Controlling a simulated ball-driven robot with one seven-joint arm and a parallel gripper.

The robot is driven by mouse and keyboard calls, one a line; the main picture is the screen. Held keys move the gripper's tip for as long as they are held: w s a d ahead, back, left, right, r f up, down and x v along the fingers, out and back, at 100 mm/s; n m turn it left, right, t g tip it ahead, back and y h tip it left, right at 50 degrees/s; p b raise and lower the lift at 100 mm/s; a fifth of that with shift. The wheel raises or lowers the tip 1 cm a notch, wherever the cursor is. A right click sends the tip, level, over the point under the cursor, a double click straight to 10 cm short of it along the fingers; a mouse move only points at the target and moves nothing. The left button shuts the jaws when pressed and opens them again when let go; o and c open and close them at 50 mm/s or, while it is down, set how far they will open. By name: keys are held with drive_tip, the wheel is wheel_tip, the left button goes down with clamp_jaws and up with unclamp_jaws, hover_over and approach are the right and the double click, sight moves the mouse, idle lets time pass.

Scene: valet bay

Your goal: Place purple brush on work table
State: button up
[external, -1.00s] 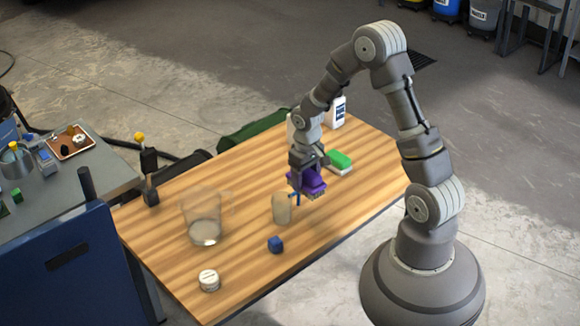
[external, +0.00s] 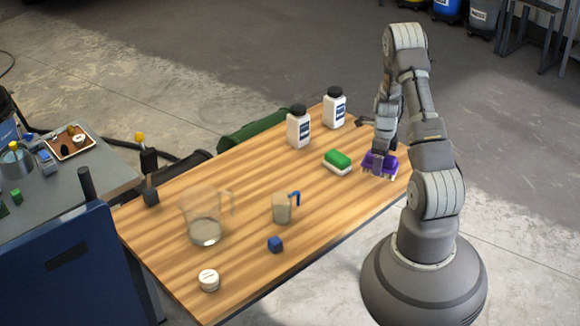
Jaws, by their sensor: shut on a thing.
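The purple brush (external: 380,161) is at the right end of the wooden work table (external: 170,225), bristles down. My gripper (external: 379,165) is shut on it from above. The brush is at or just above the table top near its right edge; I cannot tell whether the bristles touch the wood. My gripper's fingers hide part of the brush's middle.
A green and white sponge (external: 338,162) lies just left of the brush. Two white bottles (external: 299,128) (external: 335,108) stand at the back.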

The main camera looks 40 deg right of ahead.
drive_tip(key=d+m, duration=0.1)
drive_tip(key=s+d+m, duration=0.1)
drive_tip(key=m, duration=0.1)
drive_tip(key=s+d+f+m, duration=0.1)
drive_tip(key=d, duration=0.1)
drive_tip(key=shift+d+m, duration=0.1)
drive_tip(key=shift+m, duration=0.2)
drive_tip(key=w+d+b, duration=0.1)
drive_tip(key=w+d, duration=0.2)
drive_tip(key=w, duration=0.1)
drive_tip(key=w+d+f+b, duration=0.1)
drive_tip(key=w+d+b, duration=0.1)
drive_tip(key=w+d, duration=0.1)
drive_tip(key=w+d+b, duration=0.1)
drive_tip(key=w+d, duration=0.3)
drive_tip(key=shift+w+f+b, duration=0.25)
drive_tip(key=shift+w+b, duration=0.05)
drive_tip(key=shift+f+b, duration=0.9)
drive_tip(key=shift+f, duration=0.75)
drive_tip(key=shift+f, duration=0.2)
drive_tip(key=o, duration=1.1)
drive_tip(key=shift+r, duration=0.1)
